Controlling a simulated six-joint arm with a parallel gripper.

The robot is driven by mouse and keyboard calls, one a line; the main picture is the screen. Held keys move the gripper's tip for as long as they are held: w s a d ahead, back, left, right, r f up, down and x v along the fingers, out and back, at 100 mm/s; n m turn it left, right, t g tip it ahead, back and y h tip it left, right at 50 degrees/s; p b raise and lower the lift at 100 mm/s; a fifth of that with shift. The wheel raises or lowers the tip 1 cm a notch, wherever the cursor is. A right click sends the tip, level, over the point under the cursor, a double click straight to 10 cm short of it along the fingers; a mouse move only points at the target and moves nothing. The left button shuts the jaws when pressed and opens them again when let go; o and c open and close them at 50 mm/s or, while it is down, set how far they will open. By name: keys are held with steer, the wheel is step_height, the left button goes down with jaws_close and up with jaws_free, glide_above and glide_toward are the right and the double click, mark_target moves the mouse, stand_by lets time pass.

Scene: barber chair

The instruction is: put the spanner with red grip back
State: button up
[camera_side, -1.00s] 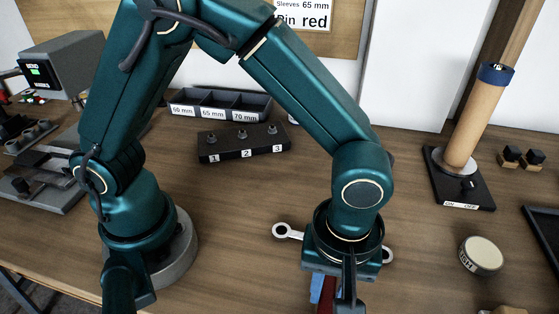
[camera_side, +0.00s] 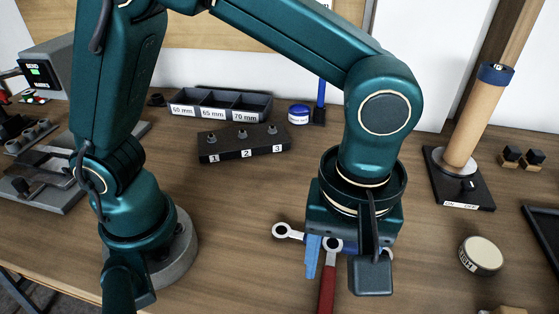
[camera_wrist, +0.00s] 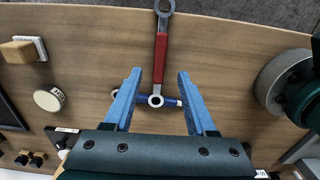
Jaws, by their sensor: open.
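The spanner with red grip (camera_side: 327,286) lies on the bench under my gripper, partly hidden in the side view. In the wrist view the spanner with red grip (camera_wrist: 161,58) runs lengthwise between the fingers, one ring end at the top edge and the other between the fingers. My gripper (camera_wrist: 159,72) is open and empty, with blue fingers apart on either side of it. A second, blue-grip spanner (camera_side: 288,231) lies crosswise beneath or against the red one's ring end; it also shows in the wrist view (camera_wrist: 173,102). Finger height above the bench is hard to tell.
A black block with pegs marked 1, 2, 3 (camera_side: 244,146) stands at the back, before a grey compartment tray (camera_side: 220,104). To the right are a round tin (camera_side: 482,254) and a wooden post (camera_side: 474,125).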

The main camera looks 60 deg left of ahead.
step_height(320, 180, up, 6)
steer(key=a+r+m+t+h, duration=0.1)
steer(key=a+r+m+t, duration=0.2)
steer(key=a, duration=0.8)
steer(key=s+a+f+m+t+y, duration=0.1)
steer(key=s+a+f+m+t, duration=0.1)
steer(key=a+m, duration=0.4)
steer(key=shift+s+a+f+t, duration=0.25)
steer(key=shift+s+a, duration=0.25)
steer(key=shift+a, duration=0.35)
